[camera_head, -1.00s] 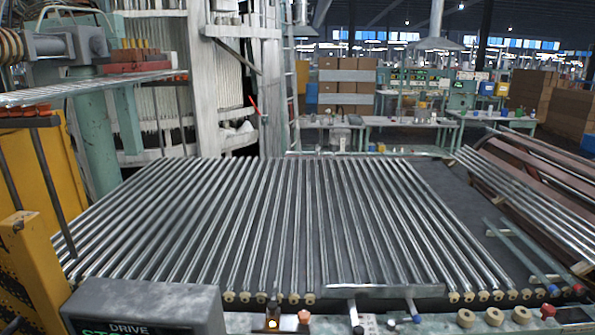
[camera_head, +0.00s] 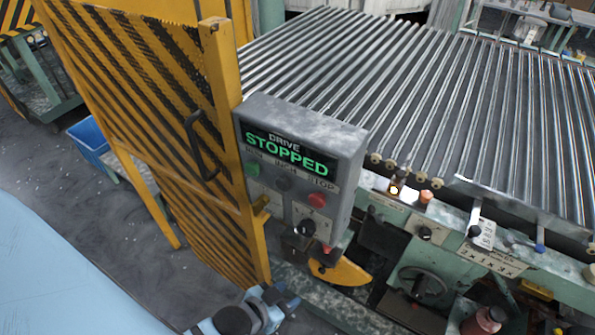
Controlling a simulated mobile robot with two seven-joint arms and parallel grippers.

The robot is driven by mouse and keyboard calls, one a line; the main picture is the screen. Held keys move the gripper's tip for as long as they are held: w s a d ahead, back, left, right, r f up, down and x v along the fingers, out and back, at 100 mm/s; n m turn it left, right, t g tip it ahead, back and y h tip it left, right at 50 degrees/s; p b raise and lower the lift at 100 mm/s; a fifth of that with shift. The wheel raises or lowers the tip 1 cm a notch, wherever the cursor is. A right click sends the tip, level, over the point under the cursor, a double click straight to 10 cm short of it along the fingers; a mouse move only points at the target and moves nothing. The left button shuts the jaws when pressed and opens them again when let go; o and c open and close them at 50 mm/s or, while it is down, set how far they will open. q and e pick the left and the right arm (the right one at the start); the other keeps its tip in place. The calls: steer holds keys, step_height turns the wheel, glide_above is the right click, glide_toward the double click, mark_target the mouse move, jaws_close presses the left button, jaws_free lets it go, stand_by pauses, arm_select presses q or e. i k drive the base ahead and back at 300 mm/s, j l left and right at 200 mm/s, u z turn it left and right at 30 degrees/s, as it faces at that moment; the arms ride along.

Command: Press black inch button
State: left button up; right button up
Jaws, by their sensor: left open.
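The grey control box (camera_head: 300,125) stands at the centre, with a lit green "DRIVE STOPPED" display (camera_head: 288,150). Below the display is a row of three buttons. The green button (camera_head: 253,169) is at the left, the black inch button (camera_head: 283,183) is in the middle under the "INCH" label, and the red stop button (camera_head: 317,199) is at the right. My left gripper (camera_head: 279,297) is at the bottom edge, below the box and well apart from the buttons. It is open, and no object shows in it. My right gripper is not in view.
A yellow-and-black striped gate (camera_head: 160,120) stands left of the box. A black knob (camera_head: 306,228) sits lower on the box. A green machine front with a handwheel (camera_head: 422,286) is at the right. The space before the buttons looks clear.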

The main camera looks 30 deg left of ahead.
mark_target(284, 183)
steer(key=u, duration=1)
steer(key=j, duration=0.1)
